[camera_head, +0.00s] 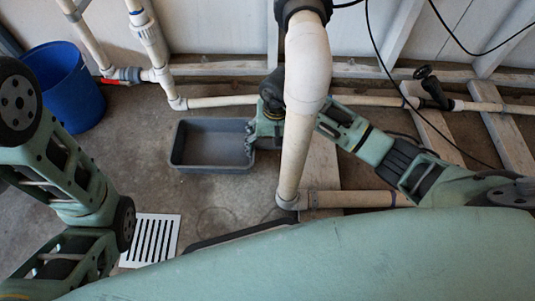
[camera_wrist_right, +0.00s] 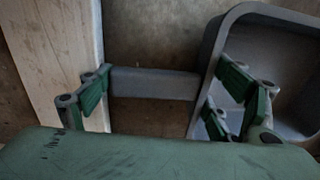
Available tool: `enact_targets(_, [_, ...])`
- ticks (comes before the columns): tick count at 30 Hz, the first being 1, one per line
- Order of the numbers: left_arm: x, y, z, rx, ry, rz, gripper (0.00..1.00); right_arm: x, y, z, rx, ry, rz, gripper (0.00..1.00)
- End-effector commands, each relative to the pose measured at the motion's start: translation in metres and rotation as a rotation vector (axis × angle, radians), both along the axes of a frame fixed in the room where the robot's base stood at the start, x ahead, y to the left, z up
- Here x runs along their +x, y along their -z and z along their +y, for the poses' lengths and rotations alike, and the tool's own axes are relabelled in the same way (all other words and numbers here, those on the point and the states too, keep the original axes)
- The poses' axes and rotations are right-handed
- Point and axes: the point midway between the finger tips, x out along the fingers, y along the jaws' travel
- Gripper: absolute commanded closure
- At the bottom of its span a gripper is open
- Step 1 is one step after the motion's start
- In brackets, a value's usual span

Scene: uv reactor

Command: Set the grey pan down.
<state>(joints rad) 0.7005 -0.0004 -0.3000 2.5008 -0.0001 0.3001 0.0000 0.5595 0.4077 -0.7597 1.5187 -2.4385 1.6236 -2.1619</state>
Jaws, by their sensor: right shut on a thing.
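The grey pan (camera_head: 208,169) is a shallow rectangular tray, upright and level at the middle of the head view. It is over or on the concrete floor; I cannot tell whether its base touches. My right gripper (camera_head: 252,138) is at the pan's right end, shut on it. In the right wrist view, the fingers of the right gripper (camera_wrist_right: 165,85) straddle a grey bar at the side of the pan (camera_wrist_right: 215,45), with one finger over the pan's inside. A vertical pipe partly hides my right wrist. My left arm shows at left, but its gripper does not.
A thick white pipe (camera_head: 305,110) stands just right of the pan. A blue bucket (camera_head: 65,88) is at the back left. A white floor grate (camera_head: 152,240) lies in front left. Pipes run along the back wall. Bare floor lies left of the pan.

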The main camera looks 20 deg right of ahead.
Motion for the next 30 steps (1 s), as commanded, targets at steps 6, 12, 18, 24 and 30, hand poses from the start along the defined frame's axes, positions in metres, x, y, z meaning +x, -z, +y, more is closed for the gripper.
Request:
enact_targets(6, [0.000,0.021,0.000,0.001,0.000,0.000,0.68,0.001,0.027,0.001,0.004,0.001,-0.002,0.65])
enact_targets(12, [0.000,0.033,0.000,0.001,0.000,0.000,0.68,0.001,0.043,0.001,0.002,0.000,-0.004,0.65])
enact_targets(18, [0.000,0.031,0.000,0.001,0.000,0.000,0.68,0.001,0.042,0.000,0.000,0.000,-0.003,0.65])
enact_targets(24, [0.000,0.032,0.000,0.001,0.000,0.000,0.68,0.001,0.044,0.000,-0.001,0.000,-0.002,0.07])
enact_targets(30, [0.000,0.032,0.000,0.001,0.000,0.000,0.68,0.001,0.044,0.000,-0.001,0.000,-0.002,0.00])
